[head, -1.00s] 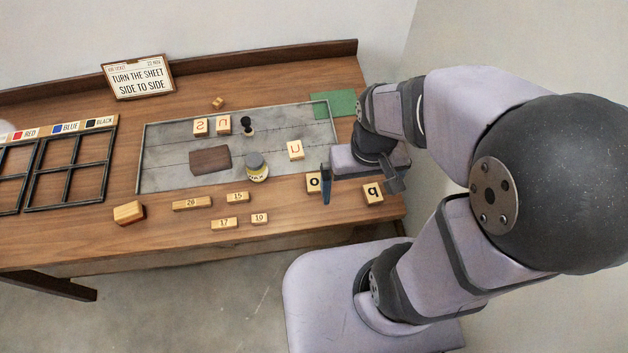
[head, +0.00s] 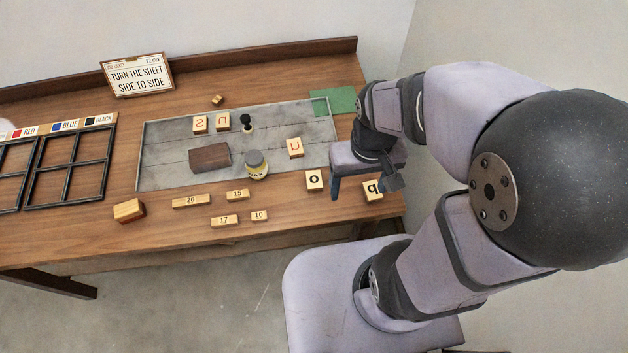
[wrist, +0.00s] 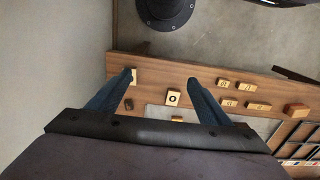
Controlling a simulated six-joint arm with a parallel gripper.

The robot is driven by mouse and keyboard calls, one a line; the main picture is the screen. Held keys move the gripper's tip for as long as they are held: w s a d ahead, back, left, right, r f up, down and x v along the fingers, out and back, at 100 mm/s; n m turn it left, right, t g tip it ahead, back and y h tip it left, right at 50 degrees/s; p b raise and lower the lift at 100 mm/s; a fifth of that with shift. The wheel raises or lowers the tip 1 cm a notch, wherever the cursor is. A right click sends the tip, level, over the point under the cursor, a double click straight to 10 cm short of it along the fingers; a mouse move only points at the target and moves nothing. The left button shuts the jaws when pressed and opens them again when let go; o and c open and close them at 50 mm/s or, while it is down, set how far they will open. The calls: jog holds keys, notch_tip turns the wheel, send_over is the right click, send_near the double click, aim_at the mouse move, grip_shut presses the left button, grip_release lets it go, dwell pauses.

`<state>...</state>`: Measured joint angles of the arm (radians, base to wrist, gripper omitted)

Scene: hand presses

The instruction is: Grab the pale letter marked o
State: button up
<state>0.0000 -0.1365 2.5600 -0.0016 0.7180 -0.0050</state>
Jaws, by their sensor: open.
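The pale block marked o (head: 314,180) lies on the table just left of my gripper in the head view, its letter in black facing up. In the wrist view the o block (wrist: 173,98) shows ahead of the gap between the fingers, nearer the right one. My gripper (head: 364,187) is open and empty, above the table's front right. Its fingers also show in the wrist view (wrist: 160,80). A similar block marked q (head: 372,191) is near the right finger in the head view and partly hidden by the left finger in the wrist view (wrist: 133,77).
A pale block with a red u (head: 295,148) lies on the grey sheet (head: 165,172), near a wax jar (head: 256,170). Several numbered wooden blocks, one marked 15 (head: 237,195), lie along the front. Black-framed trays (head: 65,185) stand at the left.

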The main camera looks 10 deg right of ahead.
dwell(0.3)
jog(key=n+t+h+p, duration=0.2)
jog(key=n+t+h, duration=0.65)
jog(key=n, duration=2.25)
send_near(312, 183)
jog(key=d+t+y, duration=0.1)
jog(key=d+f+t+y, duration=0.2)
jog(key=shift+s+d+t, duration=0.1)
jog(key=shift+s+t, duration=0.15)
jog(key=shift+t, duration=0.1)
jog(key=shift+b+x, duration=1.2)
jog(key=shift+x, duration=2.45)
